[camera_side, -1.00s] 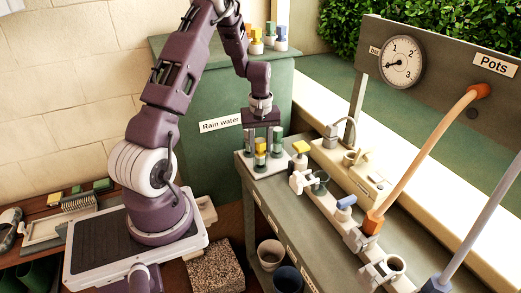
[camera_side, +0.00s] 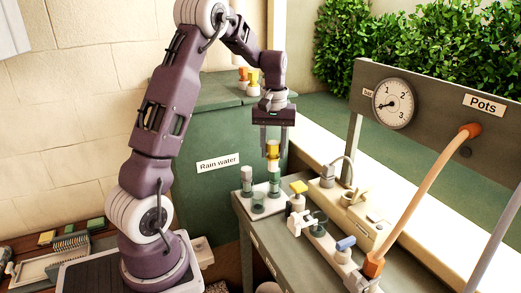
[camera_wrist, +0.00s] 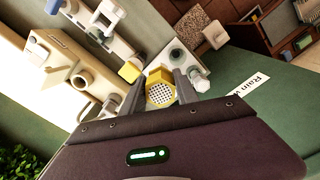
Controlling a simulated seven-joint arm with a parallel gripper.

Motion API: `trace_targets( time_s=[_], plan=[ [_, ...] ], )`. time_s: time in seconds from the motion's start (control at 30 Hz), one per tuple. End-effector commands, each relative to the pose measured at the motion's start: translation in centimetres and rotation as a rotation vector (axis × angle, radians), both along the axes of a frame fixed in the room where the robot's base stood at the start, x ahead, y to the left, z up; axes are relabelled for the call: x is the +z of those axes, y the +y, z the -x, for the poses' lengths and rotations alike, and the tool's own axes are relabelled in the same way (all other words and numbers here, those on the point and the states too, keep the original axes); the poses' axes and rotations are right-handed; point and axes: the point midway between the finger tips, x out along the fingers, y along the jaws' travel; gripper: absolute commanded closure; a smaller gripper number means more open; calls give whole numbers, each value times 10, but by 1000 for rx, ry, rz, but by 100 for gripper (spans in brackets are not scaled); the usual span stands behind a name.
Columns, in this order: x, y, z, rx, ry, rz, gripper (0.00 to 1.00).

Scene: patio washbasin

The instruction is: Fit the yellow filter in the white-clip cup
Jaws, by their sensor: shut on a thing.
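My gripper (camera_side: 272,142) is shut on the yellow filter (camera_side: 272,149) and holds it upright just above the pale rack with green holders (camera_side: 258,203). In the wrist view the filter (camera_wrist: 160,92) shows as a yellow hexagonal cap with a perforated pale face, between the two fingers (camera_wrist: 160,95). A dark green cup (camera_side: 319,218) stands on the bench rail beside a white clip (camera_side: 297,222), right of and nearer than the gripper. The cup's inside is hard to make out. In the wrist view a white clip (camera_wrist: 110,14) shows at the upper left.
A blue-topped fitting (camera_side: 345,243) and an orange hose (camera_side: 420,200) lie further right. A beige pump block (camera_side: 360,215) lines the back. The gauge panel (camera_side: 430,120) rises behind it.

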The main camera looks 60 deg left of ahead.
Motion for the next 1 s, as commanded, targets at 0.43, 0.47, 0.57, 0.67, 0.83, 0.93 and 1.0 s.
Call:
trace_targets(
  time_s=[0.43, 0.47, 0.57, 0.67, 0.83, 0.93, 1.0],
  plan=[
    [0, -105, -59, -729, -2, 1, 100],
    [0, -110, -61, -765, -2, 1, 100],
    [-1, -127, -66, -872, -2, 1, 100],
    [-1, -142, -71, -967, -2, 3, 100],
    [-23, -148, -72, -1003, 1, 5, 100],
    [-38, -147, -72, -1001, 1, 5, 100],
    [-50, -147, -71, -1000, 1, 5, 100]
  ],
)
